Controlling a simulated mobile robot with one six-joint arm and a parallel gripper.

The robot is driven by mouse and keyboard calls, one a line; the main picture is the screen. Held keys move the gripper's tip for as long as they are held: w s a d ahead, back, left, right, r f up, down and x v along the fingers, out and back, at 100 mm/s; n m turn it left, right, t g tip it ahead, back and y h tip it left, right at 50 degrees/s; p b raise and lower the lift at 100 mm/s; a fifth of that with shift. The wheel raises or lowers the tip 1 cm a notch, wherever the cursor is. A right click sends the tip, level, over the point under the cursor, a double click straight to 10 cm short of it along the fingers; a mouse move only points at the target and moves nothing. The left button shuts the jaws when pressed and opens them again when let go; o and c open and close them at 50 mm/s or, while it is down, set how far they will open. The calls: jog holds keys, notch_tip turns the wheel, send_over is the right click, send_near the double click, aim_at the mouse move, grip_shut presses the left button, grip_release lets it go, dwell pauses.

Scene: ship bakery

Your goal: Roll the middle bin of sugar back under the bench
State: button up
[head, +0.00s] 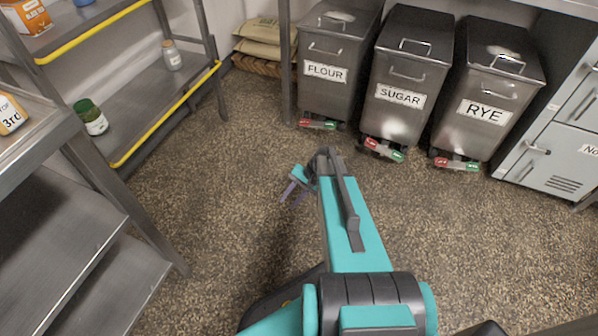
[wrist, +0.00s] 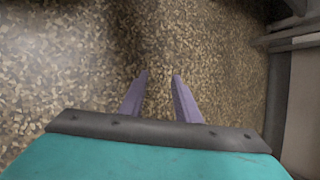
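A steel rack with yellow-edged shelves (head: 165,112) and a steel table (head: 70,205) stand at left. Sacks (head: 262,40) lie at the back. A grey locker (head: 558,145) stands right of the rye bin. The floor (head: 240,150) before the bins is clear.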

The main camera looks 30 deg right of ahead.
jog(key=s+a+f+n+g+h, duration=0.2)
jog(key=s+a, duration=0.3)
jog(key=s, duration=0.3)
jog(key=s+a+f+n+g+h, duration=0.2)
jog(key=s+a+n, duration=0.3)
jog(key=s, duration=0.4)
jog(key=s+a+f+n+g+h, duration=0.1)
jog(key=s+a+f+n+h, duration=0.1)
jog(key=s+a, duration=0.4)
jog(key=shift+s+a+n+g+h, duration=0.45)
jog(key=shift+s+n, duration=0.45)
jog(key=shift+s, duration=0.6)
jog(key=shift+s+d, duration=0.1)
jog(key=shift+s, duration=0.05)
